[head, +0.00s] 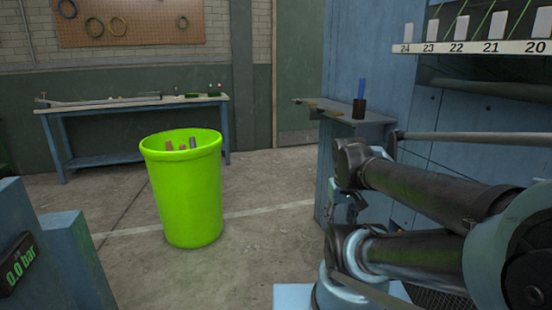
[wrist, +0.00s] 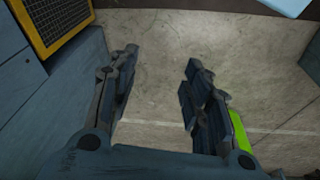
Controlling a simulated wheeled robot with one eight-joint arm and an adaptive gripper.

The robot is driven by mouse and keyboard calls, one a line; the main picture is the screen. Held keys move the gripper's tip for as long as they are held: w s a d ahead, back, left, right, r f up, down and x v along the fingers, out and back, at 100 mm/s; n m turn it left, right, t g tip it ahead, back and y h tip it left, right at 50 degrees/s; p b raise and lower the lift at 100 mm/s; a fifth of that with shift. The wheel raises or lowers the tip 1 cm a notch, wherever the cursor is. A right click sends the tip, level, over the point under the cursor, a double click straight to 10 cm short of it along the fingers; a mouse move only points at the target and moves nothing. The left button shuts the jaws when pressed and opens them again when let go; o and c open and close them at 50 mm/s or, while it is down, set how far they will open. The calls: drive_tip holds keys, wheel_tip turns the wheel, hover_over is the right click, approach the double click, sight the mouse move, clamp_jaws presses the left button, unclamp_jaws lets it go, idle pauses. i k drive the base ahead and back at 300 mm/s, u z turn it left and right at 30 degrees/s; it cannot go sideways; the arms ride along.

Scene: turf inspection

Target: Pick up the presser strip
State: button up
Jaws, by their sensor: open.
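I cannot pick out the presser strip for certain in either view. In the head view, a small side shelf (head: 368,117) on the blue cabinet carries flat tan and dark pieces (head: 322,104), too small to identify. In the wrist view, my gripper (wrist: 160,72) is open, with nothing between its fingers and bare concrete floor below. In the head view my arm crosses the right side, and the gripper is mostly hidden behind it.
A lime-green bin (head: 183,200) holding several rods stands on the floor. A workbench (head: 75,108) with long thin items is at the back left. A dark cup (head: 359,109) with a blue item stands on the side shelf. A numbered rack (head: 470,47) is upper right. Open floor surrounds the bin.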

sight(302, 102)
drive_tip(key=k, duration=0.6)
drive_tip(key=u, duration=0.3)
drive_tip(key=i, duration=1.5)
drive_tip(key=z, duration=0.3)
